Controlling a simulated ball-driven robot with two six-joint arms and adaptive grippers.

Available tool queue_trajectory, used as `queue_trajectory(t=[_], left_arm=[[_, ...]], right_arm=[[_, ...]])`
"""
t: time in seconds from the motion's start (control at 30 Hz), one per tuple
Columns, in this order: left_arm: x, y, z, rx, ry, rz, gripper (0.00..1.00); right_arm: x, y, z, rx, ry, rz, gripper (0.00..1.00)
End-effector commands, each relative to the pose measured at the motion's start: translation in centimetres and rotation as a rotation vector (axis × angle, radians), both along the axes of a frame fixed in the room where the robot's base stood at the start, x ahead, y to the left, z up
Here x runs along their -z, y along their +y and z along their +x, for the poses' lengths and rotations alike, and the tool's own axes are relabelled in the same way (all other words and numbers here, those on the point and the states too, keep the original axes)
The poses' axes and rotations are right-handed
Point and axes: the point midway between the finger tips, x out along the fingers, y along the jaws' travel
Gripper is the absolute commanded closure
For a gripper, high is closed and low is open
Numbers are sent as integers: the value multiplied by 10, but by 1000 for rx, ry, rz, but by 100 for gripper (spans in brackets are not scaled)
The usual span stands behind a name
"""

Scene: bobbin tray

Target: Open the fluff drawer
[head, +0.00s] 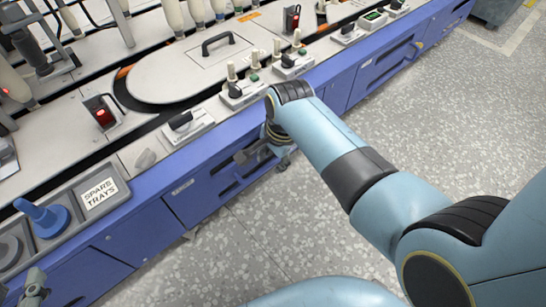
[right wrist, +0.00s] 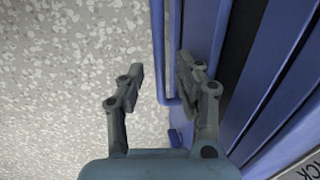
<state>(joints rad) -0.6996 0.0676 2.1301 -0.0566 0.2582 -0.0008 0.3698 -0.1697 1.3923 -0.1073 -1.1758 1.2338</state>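A blue drawer front (head: 228,187) with a dark slot lies beside my right gripper (head: 246,154) in the head view. No readable label shows that this is the fluff drawer. In the right wrist view my right gripper (right wrist: 160,70) is open, its two fingers apart. A blue bar-shaped handle (right wrist: 158,50) runs between the fingers, closer to the right-hand finger. I cannot tell whether a finger touches it. In the head view my arm partly hides the drawer's right side. The tip of my left gripper (head: 34,287) shows at the lower left edge; its fingers are unclear.
The grey machine top (head: 180,75) above carries a black handle, knobs and switches. A SPARE TRAYS label (head: 99,193) and a blue peg (head: 43,215) are at the left. Another blue compartment (head: 385,62) is farther right. The speckled floor (head: 270,240) before the machine is clear.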

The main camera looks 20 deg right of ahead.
Motion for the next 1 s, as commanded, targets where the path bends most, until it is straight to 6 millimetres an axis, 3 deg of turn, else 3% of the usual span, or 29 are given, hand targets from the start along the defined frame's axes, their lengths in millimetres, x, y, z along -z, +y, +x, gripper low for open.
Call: queue_trajectory(t=[0.03,0.3,0.9,1.0], left_arm=[[0,0,0,0,0,0,60],[0,0,0,0,1,0,60],[2,1,-2,-4,22,-1,60],[28,3,-28,-15,136,-1,60]], right_arm=[[0,0,0,0,0,0,68],[0,0,0,0,0,0,100],[0,-1,-4,0,2,-1,100],[-1,-3,-7,0,2,-2,100]])
